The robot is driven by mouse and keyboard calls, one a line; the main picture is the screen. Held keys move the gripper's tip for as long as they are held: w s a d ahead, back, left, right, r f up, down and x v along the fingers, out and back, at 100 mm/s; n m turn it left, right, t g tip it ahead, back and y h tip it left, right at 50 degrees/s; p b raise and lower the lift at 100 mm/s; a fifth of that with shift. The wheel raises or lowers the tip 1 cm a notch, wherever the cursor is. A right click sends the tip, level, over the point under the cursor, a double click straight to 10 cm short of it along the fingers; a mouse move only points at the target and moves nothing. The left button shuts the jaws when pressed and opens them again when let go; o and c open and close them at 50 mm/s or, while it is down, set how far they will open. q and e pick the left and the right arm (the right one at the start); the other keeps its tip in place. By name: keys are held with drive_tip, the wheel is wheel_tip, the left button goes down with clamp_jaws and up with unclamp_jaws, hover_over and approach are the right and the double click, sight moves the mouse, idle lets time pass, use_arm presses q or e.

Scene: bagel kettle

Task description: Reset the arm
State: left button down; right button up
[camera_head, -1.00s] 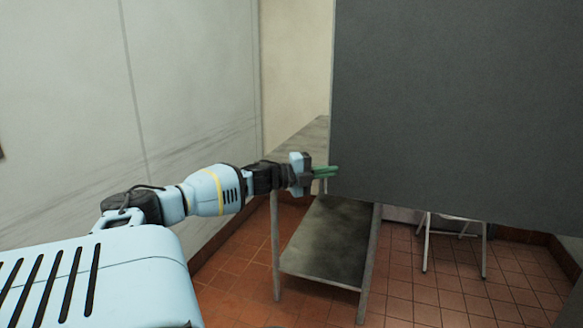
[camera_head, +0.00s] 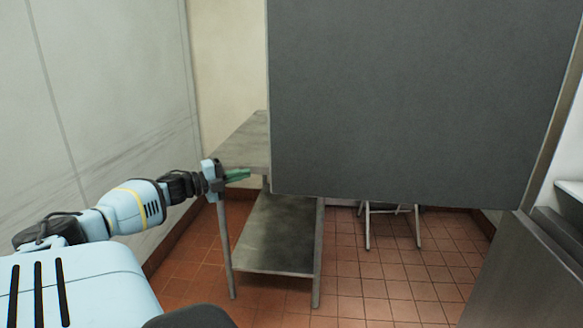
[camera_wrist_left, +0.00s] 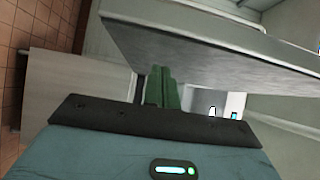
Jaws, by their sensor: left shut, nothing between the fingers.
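My left arm (camera_head: 130,208) comes in from the left in the head view, stretched forward. Its gripper (camera_head: 238,175) has green fingers that lie together, shut with nothing between them. The gripper is in front of the metal table, near the level of its top. In the left wrist view the green fingers (camera_wrist_left: 162,88) also lie side by side, beside the underside of a grey slab. My right gripper is in neither view.
A metal table (camera_head: 245,143) with a lower shelf (camera_head: 275,235) stands ahead. A large dark grey panel (camera_head: 410,95) hides much of the background. A white-legged stool (camera_head: 392,225) shows beneath it. A pale wall (camera_head: 100,80) is at left; red tiled floor (camera_head: 350,285) is open.

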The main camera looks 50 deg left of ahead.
use_arm(q)
drive_tip(key=s+d+f+n+g+y, duration=0.1)
drive_tip(key=s+d+f+n, duration=0.2)
drive_tip(key=d+f, duration=0.5)
drive_tip(key=s+d+f+n+g+y, duration=0.1)
drive_tip(key=s+d+f+n, duration=0.25)
drive_tip(key=f, duration=0.85)
drive_tip(key=s+d+f+n+g+y, duration=0.1)
drive_tip(key=s+d+f+n, duration=0.25)
drive_tip(key=d+f, duration=0.45)
drive_tip(key=s+d+f+n+g+p, duration=0.1)
drive_tip(key=s+d+f+n+g, duration=0.25)
drive_tip(key=s+d+f, duration=1)
drive_tip(key=s+d+r+n+g, duration=0.1)
drive_tip(key=s+d+n, duration=0.1)
drive_tip(key=d, duration=0.6)
drive_tip(key=s+d+r+n+g+h, duration=0.1)
drive_tip(key=s+d+n, duration=0.2)
drive_tip(key=d, duration=0.5)
drive_tip(key=shift+s+d+r, duration=0.2)
drive_tip(key=shift+s, duration=0.15)
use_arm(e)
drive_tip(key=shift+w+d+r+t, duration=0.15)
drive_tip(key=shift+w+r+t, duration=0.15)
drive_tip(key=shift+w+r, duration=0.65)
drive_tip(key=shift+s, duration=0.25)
